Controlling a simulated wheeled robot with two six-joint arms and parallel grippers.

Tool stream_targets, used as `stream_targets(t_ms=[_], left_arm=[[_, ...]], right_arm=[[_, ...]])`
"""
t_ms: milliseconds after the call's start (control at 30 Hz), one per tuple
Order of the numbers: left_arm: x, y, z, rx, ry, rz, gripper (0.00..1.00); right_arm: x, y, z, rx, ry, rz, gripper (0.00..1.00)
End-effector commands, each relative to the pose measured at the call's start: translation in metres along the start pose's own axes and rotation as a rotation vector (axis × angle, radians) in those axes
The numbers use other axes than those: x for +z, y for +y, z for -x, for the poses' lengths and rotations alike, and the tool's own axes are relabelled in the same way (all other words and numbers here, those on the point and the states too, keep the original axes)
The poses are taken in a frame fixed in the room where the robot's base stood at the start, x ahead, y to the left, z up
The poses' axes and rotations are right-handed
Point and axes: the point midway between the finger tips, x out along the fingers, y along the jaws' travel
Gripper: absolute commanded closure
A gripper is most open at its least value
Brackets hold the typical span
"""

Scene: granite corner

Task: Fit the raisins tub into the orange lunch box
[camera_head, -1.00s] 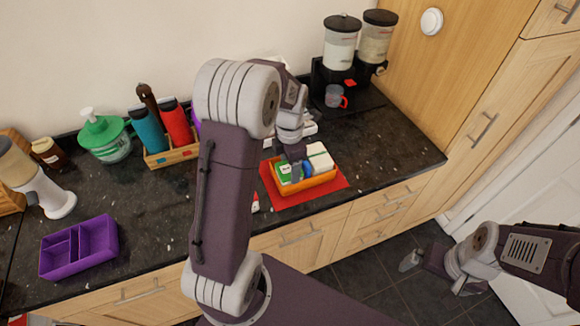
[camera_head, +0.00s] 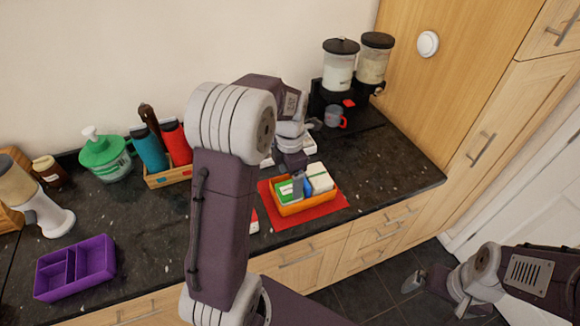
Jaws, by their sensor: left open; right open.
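The orange lunch box (camera_head: 313,204) sits on a red mat (camera_head: 334,207) near the counter's front edge. Inside it are a green-and-white item (camera_head: 285,193), a white item (camera_head: 320,177) and a small blue item (camera_head: 307,184). I cannot tell which, if any, is the raisins tub. My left gripper (camera_head: 297,182) points down at the box's contents, open, its fingers partly hidden by the wrist. Whether it touches anything is unclear. My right gripper (camera_head: 438,293) is open, low at the right over the floor, away from the counter.
A purple divided box (camera_head: 75,268) lies at the front left. A wooden caddy (camera_head: 168,177) with bottles and a green pump jar (camera_head: 104,160) stand at the back. Dispensers (camera_head: 341,66) and a mug (camera_head: 335,117) stand back right. A red-and-white item (camera_head: 253,221) is partly hidden by my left arm.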

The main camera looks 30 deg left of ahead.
Motion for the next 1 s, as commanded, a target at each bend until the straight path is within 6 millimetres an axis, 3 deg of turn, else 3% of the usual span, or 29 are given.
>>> stream_targets(t_ms=[100, 300, 533, 633, 767, 1000], left_arm=[[0.001, 0.001, 0.034, 0.004, -0.004, 0.0, 0.17], [0.001, 0.001, 0.071, 0.002, -0.001, 0.0, 0.17], [0.0, 0.0, 0.081, -0.001, 0.0, -0.003, 0.17], [0.0, -0.007, 0.074, 0.001, -0.002, -0.118, 0.17], [-0.003, -0.035, 0.047, 0.015, -0.016, -0.609, 0.17], [-0.027, -0.103, -0.01, 0.085, -0.016, -1.765, 0.17]], right_arm=[[0.0, 0.0, 0.004, 0.0, 0.0, 0.0, 0.0], [-0.001, 0.0, 0.007, 0.0, 0.0, 0.0, 0.0], [-0.001, 0.0, 0.007, 0.0, 0.0, 0.0, 0.0], [-0.001, 0.0, 0.007, 0.0, 0.0, 0.0, 0.0], [-0.001, 0.0, 0.007, 0.0, 0.0, 0.0, 0.0], [-0.001, 0.0, 0.007, 0.0, 0.0, 0.0, 0.0]])
